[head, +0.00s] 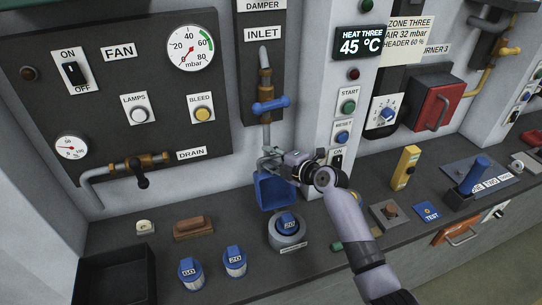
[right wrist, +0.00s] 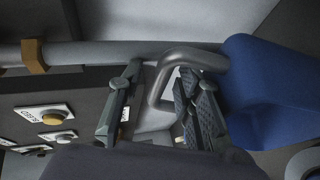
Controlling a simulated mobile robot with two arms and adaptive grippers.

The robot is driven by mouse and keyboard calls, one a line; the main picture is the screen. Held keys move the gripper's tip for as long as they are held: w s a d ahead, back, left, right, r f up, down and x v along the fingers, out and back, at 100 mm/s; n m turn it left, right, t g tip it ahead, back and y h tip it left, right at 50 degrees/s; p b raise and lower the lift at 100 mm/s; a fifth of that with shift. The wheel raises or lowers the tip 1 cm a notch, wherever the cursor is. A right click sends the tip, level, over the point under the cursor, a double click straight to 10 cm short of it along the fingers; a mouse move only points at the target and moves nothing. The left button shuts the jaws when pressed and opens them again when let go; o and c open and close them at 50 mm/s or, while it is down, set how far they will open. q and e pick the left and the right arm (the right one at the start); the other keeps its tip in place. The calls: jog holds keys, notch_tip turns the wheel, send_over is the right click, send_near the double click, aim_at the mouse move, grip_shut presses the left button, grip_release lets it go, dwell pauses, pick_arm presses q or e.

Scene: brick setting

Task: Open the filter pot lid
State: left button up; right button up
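The filter pot appears to be the blue vessel (head: 272,192) below the inlet pipe in the head view. It also fills the right side of the right wrist view (right wrist: 275,90). A grey looped handle (right wrist: 188,57) shows beside the blue body there; whether it belongs to the lid I cannot tell. The lid looks closed, though my gripper hides part of its top. My right gripper (head: 270,163) is at the pot's top. In the right wrist view its two fingers (right wrist: 160,110) are apart, one on each side of one handle bar. My left gripper is not in view.
A grey pipe with a blue-handled valve (head: 270,105) runs down above the pot. A round grey base with a blue cap (head: 288,222) stands on the counter in front. Two blue-capped jars (head: 234,262) and a brown block (head: 192,228) stand to the left.

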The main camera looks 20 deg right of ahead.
jog(key=shift+c, duration=0.2)
grip_shut()
dwell(0.7)
